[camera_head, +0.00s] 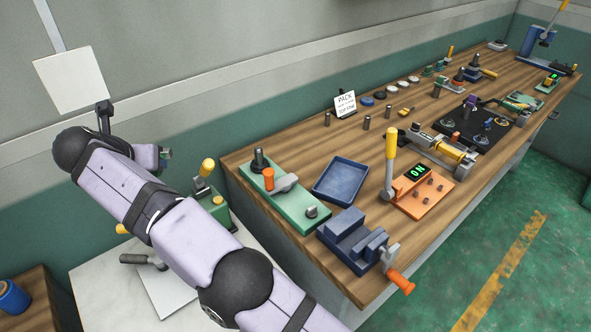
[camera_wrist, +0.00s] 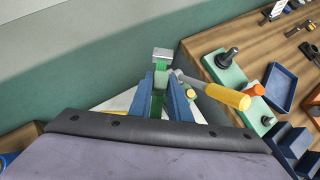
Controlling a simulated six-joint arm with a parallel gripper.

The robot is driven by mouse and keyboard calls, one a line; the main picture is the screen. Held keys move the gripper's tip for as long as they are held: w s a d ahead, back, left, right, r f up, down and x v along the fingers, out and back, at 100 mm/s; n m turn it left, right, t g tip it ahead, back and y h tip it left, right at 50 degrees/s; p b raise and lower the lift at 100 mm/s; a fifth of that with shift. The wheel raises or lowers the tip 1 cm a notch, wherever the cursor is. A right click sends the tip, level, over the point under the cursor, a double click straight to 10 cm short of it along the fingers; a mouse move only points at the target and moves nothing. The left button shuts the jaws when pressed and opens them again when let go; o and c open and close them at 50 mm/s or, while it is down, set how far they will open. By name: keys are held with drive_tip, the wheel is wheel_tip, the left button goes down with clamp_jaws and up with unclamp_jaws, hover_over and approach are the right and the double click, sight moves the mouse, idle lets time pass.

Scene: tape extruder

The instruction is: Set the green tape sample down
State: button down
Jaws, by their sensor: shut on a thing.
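In the head view my gripper (camera_head: 164,157) is at the left, raised beside the wall, and only a small dark green bit shows there. Below and to the right of it stands a green machine (camera_head: 216,207) with a yellow-handled lever (camera_head: 206,168). The lever's yellow grip (camera_wrist: 228,97) shows just right of my fingers in the wrist view. My arm hides part of the machine.
A white table (camera_head: 100,285) lies below my arm. On the wooden bench (camera_head: 290,150) are a green plate fixture (camera_head: 290,205), an empty blue tray (camera_head: 340,180), a blue vise (camera_head: 352,240) and an orange display unit (camera_head: 425,195). A blue roll (camera_head: 12,298) is at bottom left.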

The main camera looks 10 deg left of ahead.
drive_tip(key=w+d+r+m+h+p, duration=0.15)
drive_tip(key=w+d+r, duration=0.25)
drive_tip(key=w+d, duration=0.4)
drive_tip(key=w+d+r+m+h+p, duration=0.1)
drive_tip(key=w+d+r+m+p, duration=0.15)
drive_tip(key=w+d, duration=0.55)
drive_tip(key=w+d+r+m+h+p, duration=0.1)
drive_tip(key=w+d+r+p, duration=0.15)
drive_tip(key=d, duration=1.05)
drive_tip(key=w+d+r+m+h+p, duration=0.1)
drive_tip(key=w+d+r, duration=0.15)
drive_tip(key=d, duration=0.95)
drive_tip(key=s+d+f+m+g+h, duration=0.1)
drive_tip(key=d+f+m, duration=0.15)
drive_tip(key=d, duration=0.65)
drive_tip(key=s+d+f+m+g+h+p, duration=0.15)
drive_tip(key=d+f, duration=0.25)
drive_tip(key=d, duration=0.6)
drive_tip(key=s+d+f+m+h, duration=0.15)
drive_tip(key=d+f, duration=0.25)
drive_tip(key=d, duration=0.5)
drive_tip(key=shift+n+y, duration=0.45)
wheel_tip(320, 180, down, 18)
drive_tip(key=shift+d+r+b, duration=0.1)
drive_tip(key=shift+r+b, duration=0.1)
drive_tip(key=shift+b, duration=0.65)
